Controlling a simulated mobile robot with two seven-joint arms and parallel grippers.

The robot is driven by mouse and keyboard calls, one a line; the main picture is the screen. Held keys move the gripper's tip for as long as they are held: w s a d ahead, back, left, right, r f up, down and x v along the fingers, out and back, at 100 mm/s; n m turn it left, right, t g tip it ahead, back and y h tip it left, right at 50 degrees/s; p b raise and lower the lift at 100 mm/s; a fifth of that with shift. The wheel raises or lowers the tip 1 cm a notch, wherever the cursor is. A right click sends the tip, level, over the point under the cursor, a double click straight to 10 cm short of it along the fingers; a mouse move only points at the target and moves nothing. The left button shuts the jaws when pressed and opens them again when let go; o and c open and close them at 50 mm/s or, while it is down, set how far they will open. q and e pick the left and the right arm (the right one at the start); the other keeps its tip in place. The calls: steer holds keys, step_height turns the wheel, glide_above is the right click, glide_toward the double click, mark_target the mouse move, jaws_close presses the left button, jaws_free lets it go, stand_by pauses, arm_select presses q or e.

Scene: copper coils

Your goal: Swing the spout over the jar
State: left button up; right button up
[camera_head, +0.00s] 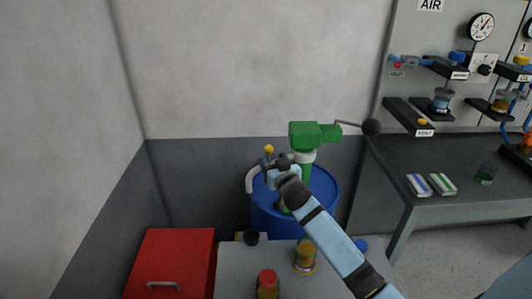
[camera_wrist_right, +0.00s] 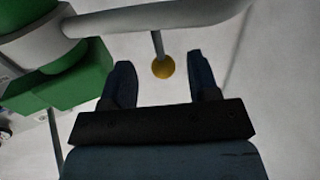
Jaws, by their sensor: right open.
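A green hand pump (camera_head: 306,160) stands on a blue drum (camera_head: 322,190). Its pale grey spout (camera_head: 251,180) bends down at the drum's left side; the spout pipe (camera_wrist_right: 155,18) crosses the top of the right wrist view. A yellow knob (camera_head: 268,149) on a thin rod is joined to the pipe. In the right wrist view the knob (camera_wrist_right: 163,67) lies between my right gripper's (camera_wrist_right: 163,75) two open fingers, with gaps on both sides. An amber jar (camera_head: 305,258) and a red-capped jar (camera_head: 267,285) stand on the grey bench. My left gripper is not in view.
A red cabinet (camera_head: 172,262) stands left of the grey bench (camera_head: 232,268). The pump's ball-ended lever (camera_head: 371,127) sticks out right. A dark worktable (camera_head: 450,160) stands farther right.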

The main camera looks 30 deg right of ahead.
mark_target(269, 156)
steer(key=x, duration=0.5)
steer(key=shift+w+d, duration=0.1)
steer(key=shift+w, duration=0.3)
jaws_close()
